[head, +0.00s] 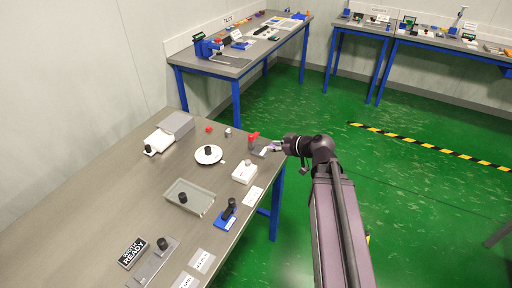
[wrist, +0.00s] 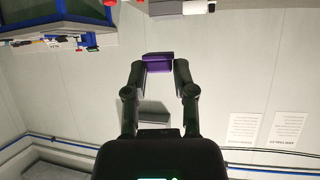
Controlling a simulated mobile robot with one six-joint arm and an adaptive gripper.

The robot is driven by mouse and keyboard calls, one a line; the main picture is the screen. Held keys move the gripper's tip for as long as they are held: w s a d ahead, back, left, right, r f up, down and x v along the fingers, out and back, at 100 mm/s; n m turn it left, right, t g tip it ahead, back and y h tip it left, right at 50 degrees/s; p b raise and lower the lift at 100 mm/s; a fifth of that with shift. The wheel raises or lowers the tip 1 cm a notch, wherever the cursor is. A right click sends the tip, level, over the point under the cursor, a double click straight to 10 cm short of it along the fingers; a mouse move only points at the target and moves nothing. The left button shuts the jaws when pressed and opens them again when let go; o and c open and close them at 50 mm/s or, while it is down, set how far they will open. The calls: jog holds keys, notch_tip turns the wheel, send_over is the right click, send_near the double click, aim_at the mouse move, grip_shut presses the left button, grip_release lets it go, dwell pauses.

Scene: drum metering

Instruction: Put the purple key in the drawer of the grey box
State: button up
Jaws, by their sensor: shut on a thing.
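The purple key (wrist: 159,63) shows in the wrist view as a purple block between the fingertips of my gripper (wrist: 160,70). In the head view my gripper (head: 277,147) is at the right edge of the near table, level with or above its top, with a small bit of purple at its tip. The grey box (head: 179,123) stands at the table's back left. Its drawer (head: 157,141) appears pulled out toward the front left, with a pale inside and a black knob (head: 148,149). My gripper is well to the right of it.
Between gripper and box are a red-topped fitting (head: 253,138), a small white piece (head: 228,132), a red cube (head: 208,129) and a white disc (head: 208,155) with black knob. Nearer are a white box (head: 244,173), a grey tray (head: 188,197) and a blue-based handle (head: 227,212).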

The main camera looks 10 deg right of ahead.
jog(key=shift+w+d, duration=0.1)
jog(key=shift+w, duration=0.2)
jog(key=shift+f+b, duration=0.3)
jog(key=shift+b, duration=0.05)
jog(key=f+b, duration=0.6)
jog(key=a+f+b, duration=0.1)
jog(key=f+b, duration=0.3)
jog(key=shift+f, duration=0.1)
jog(key=w, duration=0.4)
jog(key=w+b, duration=0.1)
jog(key=w, duration=0.4)
jog(key=w+f, duration=0.1)
jog(key=w, duration=0.3)
jog(key=shift+w+d+f, duration=0.1)
jog(key=shift+w+d, duration=0.1)
jog(key=shift+d, duration=0.05)
